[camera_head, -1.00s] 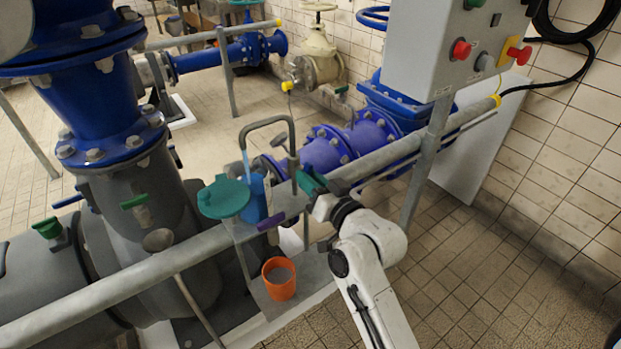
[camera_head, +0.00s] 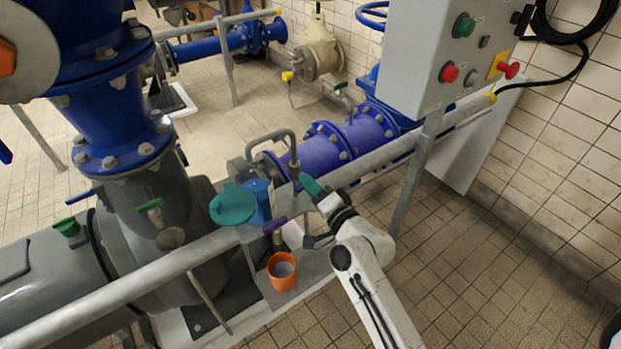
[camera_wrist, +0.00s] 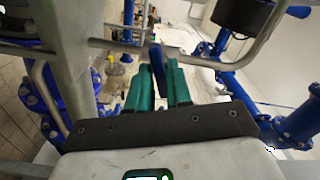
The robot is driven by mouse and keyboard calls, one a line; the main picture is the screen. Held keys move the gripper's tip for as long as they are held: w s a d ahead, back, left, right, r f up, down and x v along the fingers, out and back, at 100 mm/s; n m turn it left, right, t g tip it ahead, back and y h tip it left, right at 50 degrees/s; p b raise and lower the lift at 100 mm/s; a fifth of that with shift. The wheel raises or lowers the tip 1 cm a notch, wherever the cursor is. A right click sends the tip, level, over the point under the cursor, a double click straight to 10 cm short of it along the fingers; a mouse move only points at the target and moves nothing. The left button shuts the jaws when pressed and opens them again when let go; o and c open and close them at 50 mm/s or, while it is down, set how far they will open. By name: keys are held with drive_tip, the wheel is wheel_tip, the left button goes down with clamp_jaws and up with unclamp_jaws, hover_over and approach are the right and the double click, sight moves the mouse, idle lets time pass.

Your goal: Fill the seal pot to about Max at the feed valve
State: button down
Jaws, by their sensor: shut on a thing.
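The seal pot (camera_head: 259,203) is a small blue vessel beside the grey rail in the head view. Its teal lid (camera_head: 232,205) stands open at its left, and its level and Max mark cannot be read. A grey gooseneck spout (camera_head: 272,136) bends over the pot, with no stream visible below its mouth. My gripper (camera_head: 307,184) is at the feed valve, right of the pot below the spout's upright. In the wrist view its green fingers (camera_wrist: 160,88) are shut on a dark blue valve handle (camera_wrist: 156,58). The valve body is mostly hidden.
A purple lever (camera_head: 274,225) is beneath the pot. An orange cup (camera_head: 283,273) with grey contents stands on the low ledge. A grey rail (camera_head: 130,287) crosses in front. A grey control box (camera_head: 447,50) hangs at upper right. Tiled floor is clear at right.

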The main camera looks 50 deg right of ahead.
drive_tip(key=m+p, duration=0.2)
drive_tip(key=m, duration=0.1)
drive_tip(key=shift+m, duration=0.3)
idle(0.3)
drive_tip(key=c, duration=1.2)
unclamp_jaws()
drive_tip(key=shift+o, duration=0.2)
drive_tip(key=b+v, duration=0.2)
drive_tip(key=v, duration=0.9)
drive_tip(key=shift+b, duration=0.3)
drive_tip(key=shift+w, duration=0.1)
